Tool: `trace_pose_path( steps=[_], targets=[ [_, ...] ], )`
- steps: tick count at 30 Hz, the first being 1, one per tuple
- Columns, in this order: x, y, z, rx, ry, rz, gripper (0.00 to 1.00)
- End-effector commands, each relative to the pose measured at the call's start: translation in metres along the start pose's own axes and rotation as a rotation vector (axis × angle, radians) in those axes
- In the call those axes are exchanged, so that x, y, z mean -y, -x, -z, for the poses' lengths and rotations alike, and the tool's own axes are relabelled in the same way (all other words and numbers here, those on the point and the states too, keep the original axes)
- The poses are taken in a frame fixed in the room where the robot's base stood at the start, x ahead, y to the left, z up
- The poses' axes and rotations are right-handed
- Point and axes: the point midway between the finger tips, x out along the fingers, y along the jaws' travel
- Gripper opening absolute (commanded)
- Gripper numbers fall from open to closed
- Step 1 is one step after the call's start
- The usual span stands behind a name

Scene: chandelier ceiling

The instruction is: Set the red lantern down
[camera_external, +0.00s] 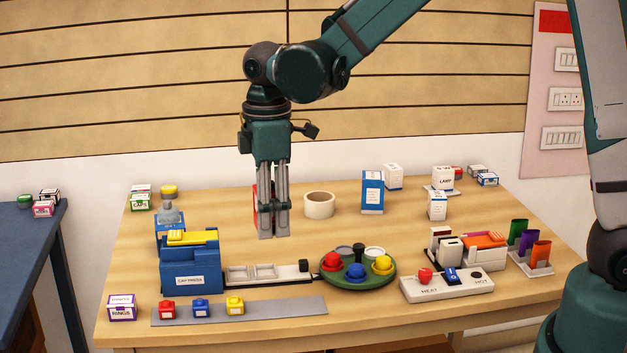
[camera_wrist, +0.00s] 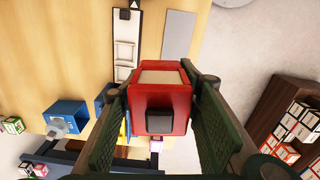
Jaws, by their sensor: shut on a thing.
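My gripper (camera_external: 272,225) is shut on the red lantern and points straight down over the left-middle part of the wooden table. In the external view only a red edge of the lantern (camera_external: 255,207) shows beside the fingers; the rest is hidden behind them. In the wrist view the lantern (camera_wrist: 178,118) is a red box with a pale panel and a dark square knob, between the green finger pads of my gripper (camera_wrist: 155,125). It appears to be held above the table (camera_external: 222,215), but the exact gap is unclear.
A cream tape roll (camera_external: 319,205) stands right of my gripper. A blue box (camera_external: 190,265), a white tray strip (camera_external: 266,274) and a green turntable (camera_external: 357,288) with coloured knobs lie in front. A grey strip (camera_external: 285,310) holds small red, blue and yellow blocks. A blue carton (camera_external: 372,192) stands behind right.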

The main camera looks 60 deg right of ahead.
Motion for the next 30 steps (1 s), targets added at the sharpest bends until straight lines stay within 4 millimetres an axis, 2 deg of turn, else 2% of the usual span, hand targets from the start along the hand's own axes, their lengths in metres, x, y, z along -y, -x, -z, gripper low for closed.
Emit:
trace_pose_path(
  steps=[5,18,30],
  targets=[
    [-0.016,0.003,0.028,0.000,-0.009,0.000,0.14],
    [-0.061,0.007,0.119,0.000,-0.043,-0.001,0.14],
    [-0.092,0.005,0.203,0.000,-0.075,-0.002,0.14]
  ],
)
